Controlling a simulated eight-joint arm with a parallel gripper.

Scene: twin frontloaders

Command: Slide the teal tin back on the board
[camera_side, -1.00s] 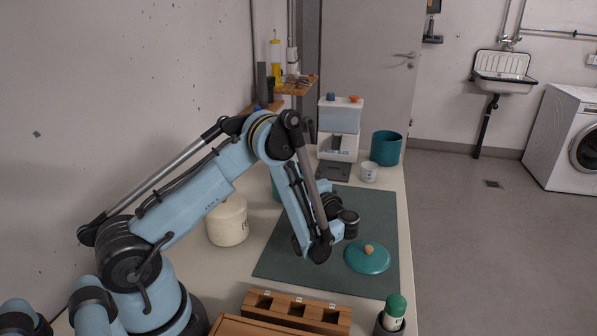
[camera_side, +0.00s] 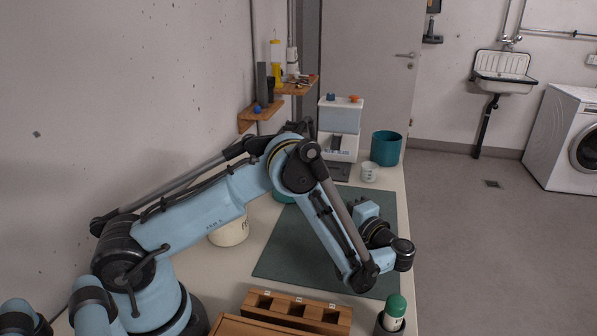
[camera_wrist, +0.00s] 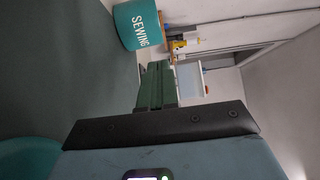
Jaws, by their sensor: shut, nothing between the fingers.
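The teal tin (camera_wrist: 138,24), with white "SEWING" lettering, shows at the top of the wrist view. In the side view only a sliver of the tin (camera_side: 284,197) shows behind my arm, at the left edge of the dark green board (camera_side: 285,258). My gripper (camera_wrist: 155,66) is shut and empty, its fingers together; in the wrist view the tin appears beyond the fingertips and apart from them. In the side view my arm hides the fingers. A teal surface (camera_wrist: 25,160) at the lower left of the wrist view is cut off.
A cream pot (camera_side: 229,232) stands left of the board, partly behind my arm. A wooden slotted block (camera_side: 296,309) and a green-capped bottle (camera_side: 395,308) are at the front. A white cup (camera_side: 370,172), a teal bin (camera_side: 386,148) and a white machine (camera_side: 340,117) stand at the back.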

